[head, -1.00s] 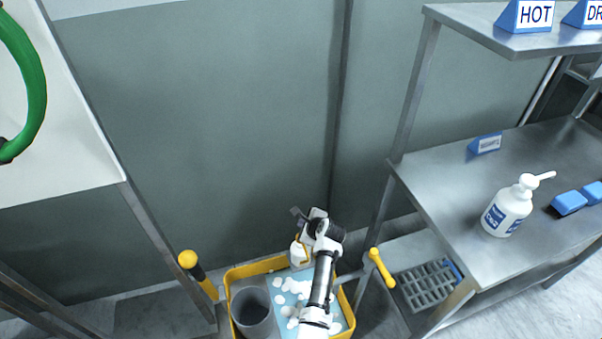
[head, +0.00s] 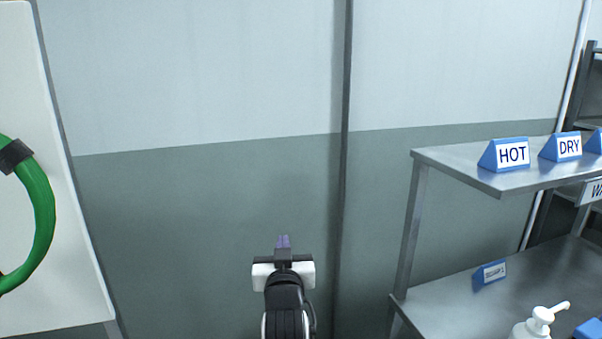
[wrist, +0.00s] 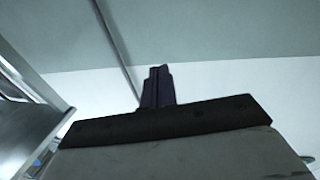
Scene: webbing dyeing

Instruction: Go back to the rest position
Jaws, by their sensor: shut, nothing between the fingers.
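My gripper (head: 284,241) is at the bottom middle of the head view, raised in front of the wall. Its purple fingers are together and hold nothing. In the wrist view my gripper (wrist: 157,86) shows its closed fingers against the wall and a pale band. Nothing touches the fingers.
A steel shelf (head: 465,167) with HOT (head: 512,154) and DRY (head: 567,147) signs stands at right. A white pump bottle (head: 535,326) is on the lower top. A white board (head: 25,90) with a green hose (head: 40,215) is at left. Bare wall (head: 190,200) lies between.

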